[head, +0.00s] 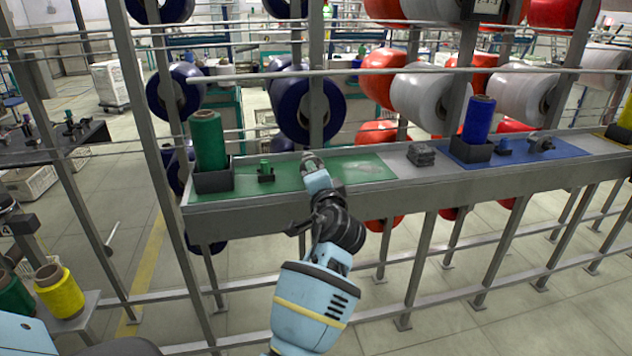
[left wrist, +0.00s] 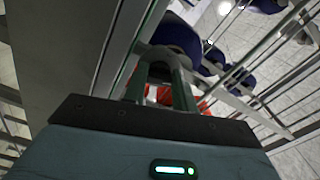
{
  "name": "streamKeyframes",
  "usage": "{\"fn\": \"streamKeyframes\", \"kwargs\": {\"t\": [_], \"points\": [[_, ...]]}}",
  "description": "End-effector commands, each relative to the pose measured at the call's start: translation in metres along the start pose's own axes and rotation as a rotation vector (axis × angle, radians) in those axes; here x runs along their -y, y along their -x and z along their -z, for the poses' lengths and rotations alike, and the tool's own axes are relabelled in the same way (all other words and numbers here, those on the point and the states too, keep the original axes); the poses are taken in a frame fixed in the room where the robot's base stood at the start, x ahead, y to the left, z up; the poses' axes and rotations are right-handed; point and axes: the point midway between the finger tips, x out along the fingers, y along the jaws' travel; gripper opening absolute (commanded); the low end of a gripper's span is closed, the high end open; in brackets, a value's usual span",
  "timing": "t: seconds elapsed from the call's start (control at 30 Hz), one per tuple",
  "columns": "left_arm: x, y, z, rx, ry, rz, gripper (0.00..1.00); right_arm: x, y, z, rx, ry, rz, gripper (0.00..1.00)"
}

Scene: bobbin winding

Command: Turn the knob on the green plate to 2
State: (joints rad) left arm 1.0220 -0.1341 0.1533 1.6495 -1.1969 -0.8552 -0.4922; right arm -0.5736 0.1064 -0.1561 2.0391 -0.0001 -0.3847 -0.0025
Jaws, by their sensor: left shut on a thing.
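The green plate (head: 365,170) lies on the left part of the long grey rail. My right gripper is not in view.
A green bobbin (head: 208,140) in a black holder and a small black post with a green top (head: 265,172) stand left of the gripper. A grey block (head: 421,155) and a blue plate (head: 570,150) with a blue bobbin (head: 478,120) are to the right. Metal bars cross behind the rail.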

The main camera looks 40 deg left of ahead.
Motion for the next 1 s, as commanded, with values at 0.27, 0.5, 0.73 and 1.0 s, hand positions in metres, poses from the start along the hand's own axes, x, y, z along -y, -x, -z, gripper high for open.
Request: {"fn": "streamKeyframes", "kwargs": {"t": [0.27, 0.5, 0.73, 1.0], "points": [[-0.0021, 0.0, -0.0009, 0.002, 0.143, -0.001, 0.04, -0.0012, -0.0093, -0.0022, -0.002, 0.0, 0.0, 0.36], [-0.0018, 0.0, -0.0007, 0.002, 0.196, -0.001, 0.04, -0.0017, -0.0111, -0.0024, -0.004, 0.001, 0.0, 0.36], [-0.0016, 0.0001, -0.0006, 0.002, 0.206, -0.002, 0.04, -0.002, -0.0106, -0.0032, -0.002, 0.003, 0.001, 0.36], [-0.0017, 0.0001, -0.0006, 0.002, 0.205, -0.002, 0.34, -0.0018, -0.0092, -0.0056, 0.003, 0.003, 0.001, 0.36]]}}
